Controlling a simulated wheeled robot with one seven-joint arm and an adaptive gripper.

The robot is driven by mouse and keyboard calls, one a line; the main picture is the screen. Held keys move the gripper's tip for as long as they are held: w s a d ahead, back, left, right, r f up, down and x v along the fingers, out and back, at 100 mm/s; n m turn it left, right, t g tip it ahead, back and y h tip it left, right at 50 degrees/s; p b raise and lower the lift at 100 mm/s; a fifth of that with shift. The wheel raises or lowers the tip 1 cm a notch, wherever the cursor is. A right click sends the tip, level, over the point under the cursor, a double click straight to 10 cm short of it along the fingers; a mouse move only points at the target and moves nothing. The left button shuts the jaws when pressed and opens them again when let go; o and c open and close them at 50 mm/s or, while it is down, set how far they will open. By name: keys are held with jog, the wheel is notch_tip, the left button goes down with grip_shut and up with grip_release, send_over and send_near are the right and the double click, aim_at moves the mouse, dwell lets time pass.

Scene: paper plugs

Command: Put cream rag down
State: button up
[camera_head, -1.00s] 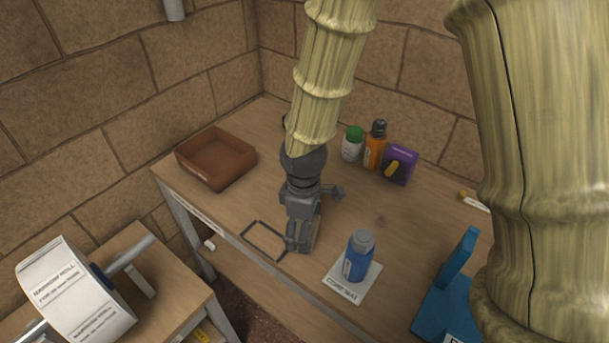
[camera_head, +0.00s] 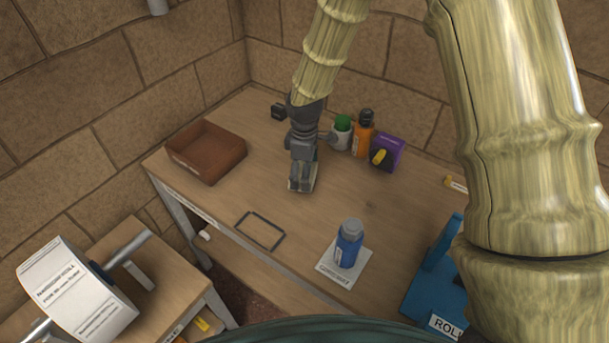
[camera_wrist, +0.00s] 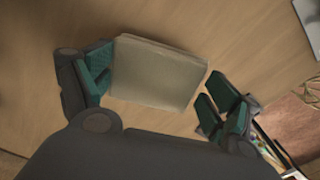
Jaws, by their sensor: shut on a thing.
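The cream rag (camera_wrist: 155,72) is a folded, flat-sided block in the wrist view. My gripper (camera_wrist: 160,95) is shut on it, with a teal-padded finger at each side. In the head view my gripper (camera_head: 301,180) points down at the middle of the table, behind the dark rectangular outline (camera_head: 260,231). Only a small pale part of the rag shows there, beneath the fingers. I cannot tell whether the rag touches the tabletop.
A brown tray (camera_head: 207,152) stands at the left. A green-capped jar (camera_head: 342,133), an orange bottle (camera_head: 363,135) and a purple box (camera_head: 388,152) stand behind. A blue bottle (camera_head: 348,246) stands on a white card (camera_head: 335,277) in front. A blue holder (camera_head: 432,285) is at the right.

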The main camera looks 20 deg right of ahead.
jog(key=shift+w+d, duration=0.1)
jog(key=shift+w, duration=0.1)
jog(key=shift+s+f+p, duration=0.1)
jog(key=shift+f+p, duration=0.45)
jog(key=shift+f, duration=1.1)
jog(key=shift+f, duration=0.15)
jog(key=o, duration=0.9)
notch_tip(320, 180, up, 12)
jog(key=shift+r+b, duration=0.15)
jog(key=shift+b, duration=1.05)
